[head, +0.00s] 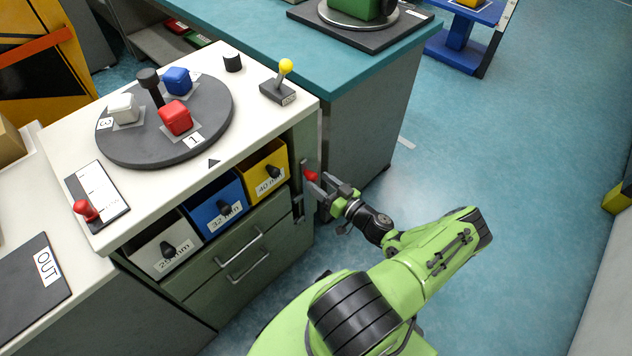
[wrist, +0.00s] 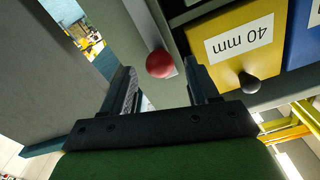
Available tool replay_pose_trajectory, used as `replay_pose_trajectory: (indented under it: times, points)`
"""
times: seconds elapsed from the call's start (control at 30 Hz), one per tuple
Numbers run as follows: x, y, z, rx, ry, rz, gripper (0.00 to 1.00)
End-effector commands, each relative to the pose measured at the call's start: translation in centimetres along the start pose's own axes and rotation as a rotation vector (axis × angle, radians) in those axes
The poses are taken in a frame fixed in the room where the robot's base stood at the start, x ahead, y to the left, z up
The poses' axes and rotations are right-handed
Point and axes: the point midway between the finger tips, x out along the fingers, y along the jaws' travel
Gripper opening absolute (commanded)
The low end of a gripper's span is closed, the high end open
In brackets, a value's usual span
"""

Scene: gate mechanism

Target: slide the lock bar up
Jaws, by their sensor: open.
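The lock bar (head: 301,190) is a dark upright strip at the right front edge of the cabinet, beside the yellow drawer. A red knob (head: 310,175) sticks out from it. My gripper (head: 321,184) is open at the knob, with its fingers pointing toward the cabinet.
Yellow (head: 265,172), blue (head: 216,205) and white (head: 163,252) drawers with black knobs sit left of the bar. A turntable (head: 215,105) with coloured blocks and a yellow-knobbed lever (head: 285,68) stand on top.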

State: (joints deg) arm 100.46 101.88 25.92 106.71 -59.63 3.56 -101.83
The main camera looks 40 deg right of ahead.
Motion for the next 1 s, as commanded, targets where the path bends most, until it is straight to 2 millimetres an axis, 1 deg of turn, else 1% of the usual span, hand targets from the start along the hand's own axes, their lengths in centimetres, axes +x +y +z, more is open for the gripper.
replay_pose_trajectory:
  times: [0.03, 0.17, 0.43, 0.8, 0.83, 1.0]
  points:
    - [0.9, 0.0, 0.2, -0.001, 0.001, -0.002, 0.6]
    - [2.1, 0.0, 0.1, 0.001, 0.0, -0.001, 0.6]
    - [2.4, 0.0, 0.0, 0.001, -0.001, 0.0, 0.6]
    - [2.3, 0.0, 0.0, 0.001, -0.001, 0.0, 0.03]
    - [2.3, 0.0, 0.0, 0.001, -0.001, 0.0, 0.0]
    - [2.3, 0.0, 0.0, 0.0, -0.001, 0.0, 0.0]
